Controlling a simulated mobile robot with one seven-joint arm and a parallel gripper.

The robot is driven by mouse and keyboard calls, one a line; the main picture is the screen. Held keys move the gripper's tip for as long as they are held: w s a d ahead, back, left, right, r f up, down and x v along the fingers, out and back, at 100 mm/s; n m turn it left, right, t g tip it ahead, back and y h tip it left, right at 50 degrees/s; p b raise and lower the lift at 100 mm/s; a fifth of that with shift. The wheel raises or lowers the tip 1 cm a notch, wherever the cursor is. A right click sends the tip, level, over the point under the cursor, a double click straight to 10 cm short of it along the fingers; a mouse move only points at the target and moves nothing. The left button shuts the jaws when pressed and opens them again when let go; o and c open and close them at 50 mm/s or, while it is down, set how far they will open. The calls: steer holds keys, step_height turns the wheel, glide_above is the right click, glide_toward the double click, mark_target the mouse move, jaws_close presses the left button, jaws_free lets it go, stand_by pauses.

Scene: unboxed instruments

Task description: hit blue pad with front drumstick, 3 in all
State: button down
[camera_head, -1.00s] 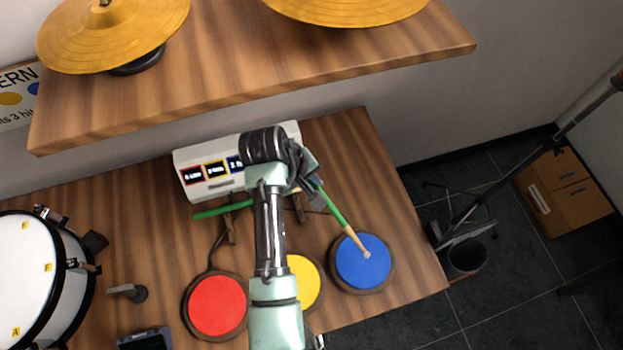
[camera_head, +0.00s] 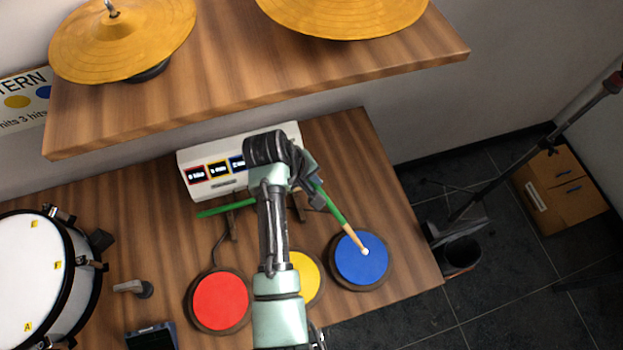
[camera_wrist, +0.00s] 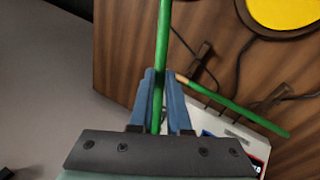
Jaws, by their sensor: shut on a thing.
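The blue pad (camera_head: 361,262) lies at the right end of a row of pads on the lower wooden table. My gripper (camera_head: 309,187) is shut on a green drumstick (camera_head: 333,211) with a pale tip. In the head view the tip is over the blue pad; I cannot tell whether it touches. In the wrist view my gripper's blue fingers (camera_wrist: 160,98) clasp the green shaft (camera_wrist: 164,35). A second green drumstick (camera_head: 213,211) lies on the stand by the white module; it also shows in the wrist view (camera_wrist: 240,108).
A red pad (camera_head: 220,302) and a yellow pad (camera_head: 306,277) lie left of the blue one. The white display module (camera_head: 215,165) stands behind. A wooden shelf (camera_head: 300,75) with cymbals (camera_head: 125,40) overhangs the back. A white drum (camera_head: 30,270) is at left.

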stand_by(0.3)
step_height(320, 180, down, 6)
steer(key=b, duration=0.4)
step_height(320, 180, up, 6)
steer(key=p, duration=0.5)
steer(key=shift+f+p, duration=0.15)
steer(key=shift+p, duration=0.15)
step_height(320, 180, up, 5)
steer(key=p, duration=0.5)
steer(key=shift+f, duration=0.1)
